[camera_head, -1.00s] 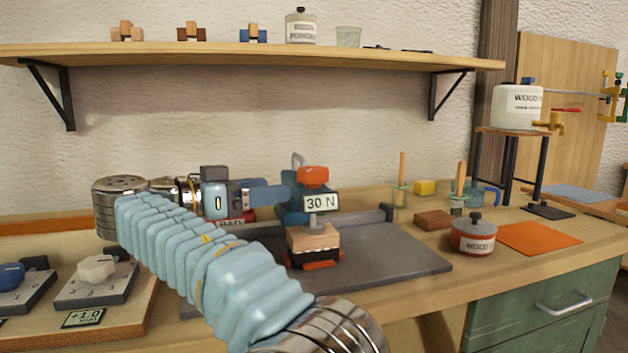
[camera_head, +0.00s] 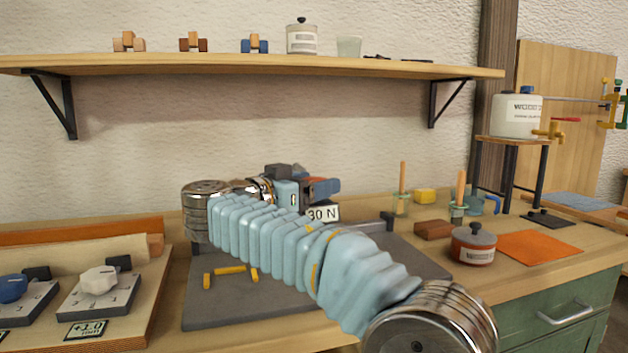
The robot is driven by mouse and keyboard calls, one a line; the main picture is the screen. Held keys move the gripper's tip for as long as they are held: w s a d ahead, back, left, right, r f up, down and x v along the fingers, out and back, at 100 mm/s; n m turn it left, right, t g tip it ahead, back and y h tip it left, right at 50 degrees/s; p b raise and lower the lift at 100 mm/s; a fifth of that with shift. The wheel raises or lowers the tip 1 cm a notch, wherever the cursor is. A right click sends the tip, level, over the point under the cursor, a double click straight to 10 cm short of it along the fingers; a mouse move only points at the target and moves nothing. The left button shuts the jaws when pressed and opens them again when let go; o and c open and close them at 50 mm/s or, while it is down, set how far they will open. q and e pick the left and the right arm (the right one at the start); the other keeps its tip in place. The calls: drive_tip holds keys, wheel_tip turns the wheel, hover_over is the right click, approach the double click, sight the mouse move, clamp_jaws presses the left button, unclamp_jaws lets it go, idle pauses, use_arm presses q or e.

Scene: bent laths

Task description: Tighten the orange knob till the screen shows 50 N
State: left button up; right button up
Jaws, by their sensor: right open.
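The screen (camera_head: 323,214) reads 30 N and stands on the clamp above the grey board (camera_head: 230,312). Only a small part of the orange knob (camera_head: 316,180) shows, between the blue fingers of my right gripper (camera_head: 322,187). The gripper is open at the knob's height; I cannot tell whether a finger touches it. My right arm in its light blue sleeve crosses in front and hides most of the clamp and the wood under it. My left gripper is not in view.
Small yellow pieces (camera_head: 230,270) lie on the grey board. Two dial boxes stand at the left, one with a white knob (camera_head: 99,279). A red pot (camera_head: 473,246), a brown block (camera_head: 434,229) and an orange mat (camera_head: 540,247) are at the right. A shelf (camera_head: 250,66) runs above.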

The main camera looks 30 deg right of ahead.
drive_tip(key=shift+d, duration=0.3)
drive_tip(key=c, duration=0.7)
drive_tip(key=shift+o, duration=0.2)
drive_tip(key=shift+w+f+m+g+b, duration=0.1)
drive_tip(key=shift+m+g+b, duration=0.25)
drive_tip(key=shift+g, duration=0.15)
drive_tip(key=shift+m+g, duration=0.45)
drive_tip(key=shift+g, duration=0.25)
drive_tip(key=o, duration=0.7)
drive_tip(key=shift+c, duration=0.2)
